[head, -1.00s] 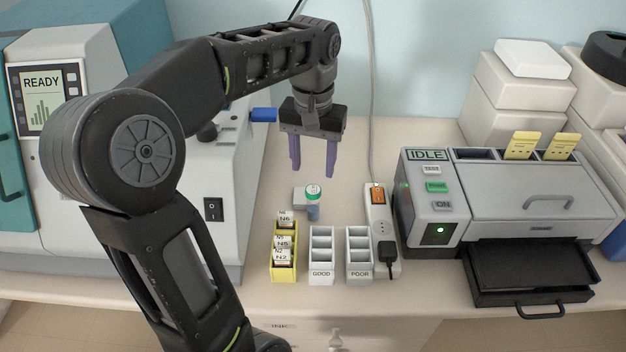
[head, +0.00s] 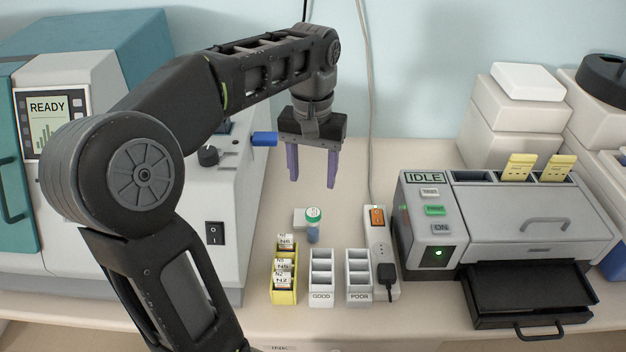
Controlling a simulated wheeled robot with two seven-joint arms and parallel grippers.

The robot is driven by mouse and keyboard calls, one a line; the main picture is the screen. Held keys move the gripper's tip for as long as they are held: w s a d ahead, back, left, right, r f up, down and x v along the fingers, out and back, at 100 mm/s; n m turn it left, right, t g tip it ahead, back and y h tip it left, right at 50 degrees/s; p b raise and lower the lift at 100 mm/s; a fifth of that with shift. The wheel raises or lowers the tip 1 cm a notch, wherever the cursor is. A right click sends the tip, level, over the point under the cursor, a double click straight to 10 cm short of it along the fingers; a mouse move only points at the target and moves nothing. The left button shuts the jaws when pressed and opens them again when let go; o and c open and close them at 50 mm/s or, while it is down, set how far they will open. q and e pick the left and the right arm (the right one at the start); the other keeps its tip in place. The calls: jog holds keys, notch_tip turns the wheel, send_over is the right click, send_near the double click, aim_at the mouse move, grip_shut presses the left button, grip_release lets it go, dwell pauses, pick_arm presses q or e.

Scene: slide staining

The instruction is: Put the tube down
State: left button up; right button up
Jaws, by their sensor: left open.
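The tube (head: 313,232) has a green and white cap and a bluish body. It stands upright on the bench, beside a small pale block (head: 299,219), behind the GOOD rack. My left gripper (head: 313,184) is open and empty, its two purple fingers pointing down. It hangs above and behind the tube, apart from it. My right gripper is not in view.
A yellow rack (head: 284,296) holds several labelled slides. The GOOD rack (head: 321,300) and POOR rack (head: 359,296) look empty. A power strip (head: 379,245) with a black plug lies to their right. The IDLE printer (head: 500,230) stands right, the READY machine (head: 225,190) left.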

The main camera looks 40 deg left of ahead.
aim_at(314, 212)
pick_arm(q)
jog(key=f+b, duration=0.3)
jog(key=shift+s+a+f, duration=0.1)
jog(key=shift+a+f, duration=0.15)
jog(key=shift+a, duration=0.05)
notch_tip(314, 212, down, 3)
jog(key=n+b, duration=0.2)
jog(key=n, duration=0.2)
jog(key=shift+b, duration=0.4)
jog(key=shift+w+f+n, duration=0.15)
jog(key=shift+w+n, duration=0.1)
jog(key=shift+n, duration=0.85)
jog(key=n, duration=0.3)
jog(key=shift+w+d+r+n, duration=0.1)
jog(key=shift+d+r+n, duration=0.2)
jog(key=shift+n, duration=1.1)
jog(key=shift+f, duration=0.15)
notch_tip(314, 212, down, 2)
jog(key=shift+f+b, duration=0.2)
jog(key=shift+b, duration=0.45)
